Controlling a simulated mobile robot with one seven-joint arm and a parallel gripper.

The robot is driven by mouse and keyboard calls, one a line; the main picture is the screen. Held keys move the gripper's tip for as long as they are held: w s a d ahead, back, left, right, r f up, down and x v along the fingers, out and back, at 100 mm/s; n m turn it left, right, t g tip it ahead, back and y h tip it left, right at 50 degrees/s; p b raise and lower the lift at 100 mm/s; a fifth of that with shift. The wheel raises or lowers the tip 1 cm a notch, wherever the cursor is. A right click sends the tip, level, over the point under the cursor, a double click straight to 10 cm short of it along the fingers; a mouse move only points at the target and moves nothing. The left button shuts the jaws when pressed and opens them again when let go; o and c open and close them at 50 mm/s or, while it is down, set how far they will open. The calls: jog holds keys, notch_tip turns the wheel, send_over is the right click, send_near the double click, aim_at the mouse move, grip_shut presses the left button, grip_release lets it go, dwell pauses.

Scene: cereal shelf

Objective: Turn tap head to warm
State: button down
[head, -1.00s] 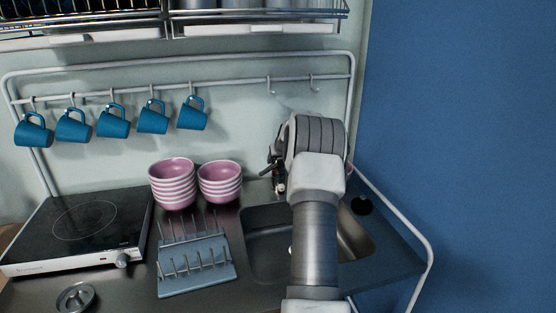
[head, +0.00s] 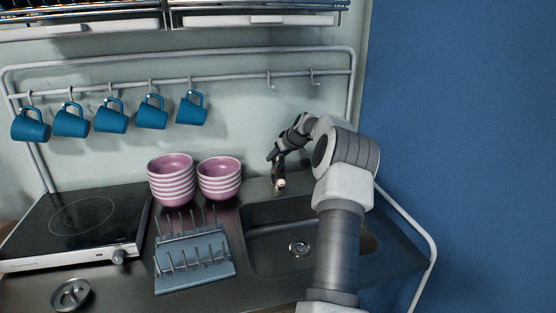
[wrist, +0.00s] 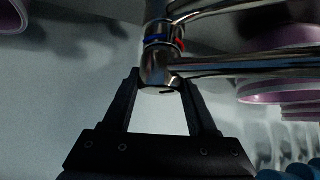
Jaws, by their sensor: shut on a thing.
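The chrome tap (wrist: 158,58) shows close up in the wrist view, with a blue mark and a red mark on its body. Its rounded head end sits between the two black fingers of my gripper (wrist: 161,80), which is shut on it. The tap's spout and pipes run off to the right in that view. In the head view my gripper (head: 275,155) is at the back edge of the sink (head: 262,215), just above the small visible part of the tap (head: 279,184). The rest of the tap there is hidden or too small to make out.
Striped pink bowls stand in two stacks, left (head: 171,182) and right (head: 219,181), left of the tap. A blue dish rack (head: 194,264) and a hob (head: 80,220) are further left. Blue mugs (head: 111,117) hang from the rail. A blue wall (head: 465,150) is at right.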

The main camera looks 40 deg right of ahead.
jog(key=shift+r+n+y+p, duration=0.15)
jog(key=shift+n+y+p, duration=0.65)
jog(key=shift+n, duration=0.4)
jog(key=shift+n+y+p, duration=0.8)
jog(key=shift+n+p, duration=0.1)
jog(key=shift+p, duration=0.05)
jog(key=shift+c, duration=1)
grip_release()
jog(key=v, duration=1.7)
jog(key=shift+s+d, duration=0.2)
